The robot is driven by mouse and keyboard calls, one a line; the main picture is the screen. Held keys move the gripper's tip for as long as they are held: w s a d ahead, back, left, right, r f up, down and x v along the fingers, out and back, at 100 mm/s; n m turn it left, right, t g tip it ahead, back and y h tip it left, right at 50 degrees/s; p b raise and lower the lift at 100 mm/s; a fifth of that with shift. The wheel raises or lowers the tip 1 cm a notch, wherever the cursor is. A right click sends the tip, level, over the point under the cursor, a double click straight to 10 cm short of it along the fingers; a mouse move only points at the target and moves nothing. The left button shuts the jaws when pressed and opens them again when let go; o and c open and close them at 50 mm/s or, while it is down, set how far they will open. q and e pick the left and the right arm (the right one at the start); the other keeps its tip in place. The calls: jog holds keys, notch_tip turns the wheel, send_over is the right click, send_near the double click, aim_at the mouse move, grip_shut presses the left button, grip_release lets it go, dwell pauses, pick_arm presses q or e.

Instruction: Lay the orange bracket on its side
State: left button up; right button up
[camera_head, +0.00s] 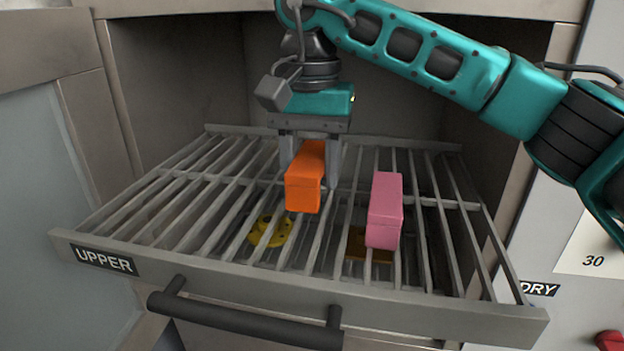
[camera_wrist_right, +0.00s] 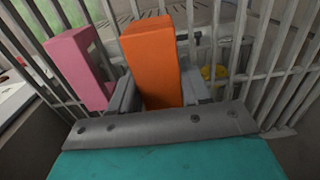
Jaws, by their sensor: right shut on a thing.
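The orange bracket (camera_head: 303,188) is a long block between the fingers of my right gripper (camera_head: 310,165), over the wire rack (camera_head: 200,253) marked UPPER. The gripper points down from above and is shut on the bracket. In the right wrist view, the bracket (camera_wrist_right: 153,62) stands out between the two fingers of the gripper (camera_wrist_right: 158,92). I cannot tell whether the bracket touches the rack bars. My left gripper is not in view.
A pink block (camera_head: 384,212) is on the rack to the right of the bracket, also seen in the right wrist view (camera_wrist_right: 78,68). A yellow holed piece (camera_head: 268,232) shows below the bars. A dark handle (camera_head: 245,320) is at the front. The rack's left side is clear.

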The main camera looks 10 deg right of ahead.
jog(key=shift+w+r, duration=0.1)
jog(key=shift+w, duration=0.2)
jog(key=shift+w+d+f, duration=0.1)
jog(key=shift+f, duration=1.7)
jog(key=shift+f, duration=0.1)
jog(key=o, duration=0.8)
jog(key=shift+f, duration=0.15)
jog(key=o, duration=0.5)
